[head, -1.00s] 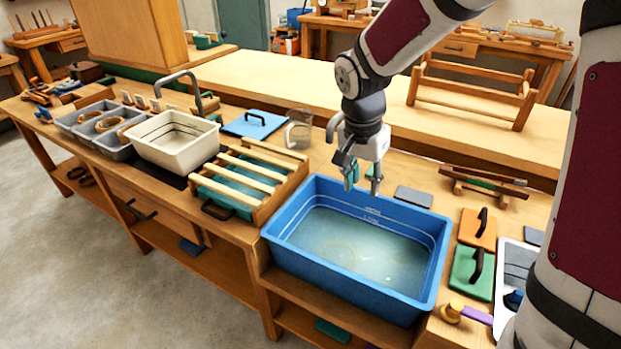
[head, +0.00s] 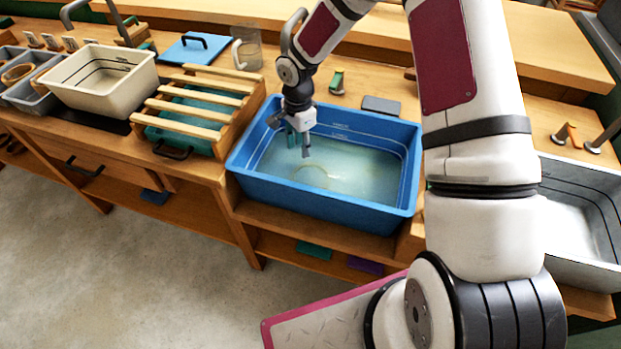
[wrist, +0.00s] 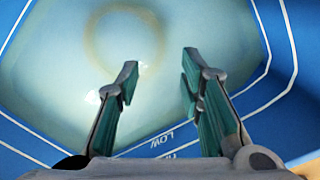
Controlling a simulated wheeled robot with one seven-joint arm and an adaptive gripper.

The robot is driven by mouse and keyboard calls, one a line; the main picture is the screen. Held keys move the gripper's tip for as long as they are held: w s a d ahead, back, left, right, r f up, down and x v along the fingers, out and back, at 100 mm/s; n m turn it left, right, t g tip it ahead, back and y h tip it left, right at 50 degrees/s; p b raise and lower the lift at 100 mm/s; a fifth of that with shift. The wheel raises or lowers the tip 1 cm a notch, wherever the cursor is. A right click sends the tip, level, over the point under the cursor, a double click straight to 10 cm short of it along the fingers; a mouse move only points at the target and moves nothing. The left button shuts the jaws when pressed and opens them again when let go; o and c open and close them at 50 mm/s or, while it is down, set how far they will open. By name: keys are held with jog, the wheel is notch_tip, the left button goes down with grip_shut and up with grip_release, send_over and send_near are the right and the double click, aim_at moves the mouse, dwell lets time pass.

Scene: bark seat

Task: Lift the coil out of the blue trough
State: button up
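The blue trough (head: 232,164) stands on the bench and holds cloudy, pale green water. The coil (head: 312,176) shows as a faint tan ring under the water, near the trough's middle. In the wrist view the coil (wrist: 90,42) is a blurred ring beyond my fingertips, to the upper left. My gripper (head: 298,146) hangs over the left part of the trough, pointing down. In the wrist view its two teal-padded fingers (wrist: 160,76) are apart with nothing between them. I cannot tell how far the coil lies below the fingertips.
A slatted wooden rack (head: 212,87) stands left of the trough, with a cream basin (head: 103,97) beyond it. A clear jug (head: 247,50) and a blue lid (head: 187,50) sit behind. A grey slab (head: 381,106) lies behind the trough. A grey basin (head: 577,262) is at the right.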

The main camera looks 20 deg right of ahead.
aim_at(300, 166)
jog(key=shift+s+a+f+b, duration=0.1)
jog(key=shift+f+b, duration=0.25)
jog(key=shift+f, duration=3.6)
grip_shut()
